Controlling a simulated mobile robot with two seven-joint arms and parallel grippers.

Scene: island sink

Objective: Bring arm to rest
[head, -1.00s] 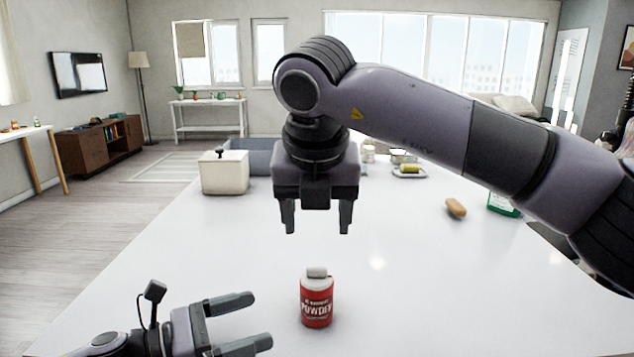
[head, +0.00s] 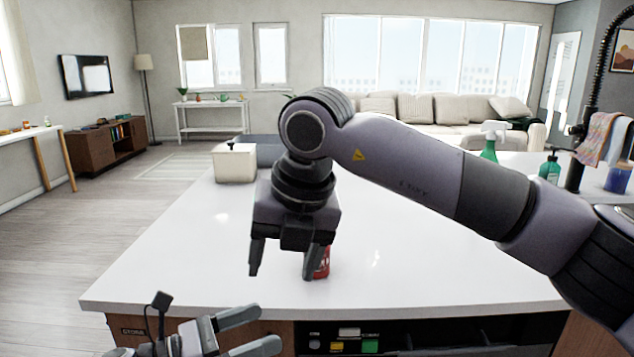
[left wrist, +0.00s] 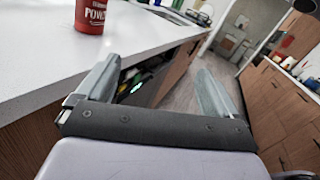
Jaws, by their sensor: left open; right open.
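My right gripper (head: 282,262) hangs over the white island counter in the head view, open and pointing down. A red powder bottle (head: 322,264) stands on the counter behind its right finger and is mostly hidden there; I cannot tell whether they touch. The bottle also shows at the top left of the left wrist view (left wrist: 91,14), upright with its cap cut off. My left gripper (head: 262,330) is at the bottom of the head view, in front of the counter's near edge. It is open with nothing between its fingers, and its fingers show in the left wrist view (left wrist: 160,85).
The white counter (head: 190,260) has its near edge close to my left gripper, with an open shelf (head: 450,335) below. A white canister (head: 234,163) stands at the far left. A green spray bottle (head: 489,145) and soap bottle (head: 549,168) are at right. The counter's left part is bare.

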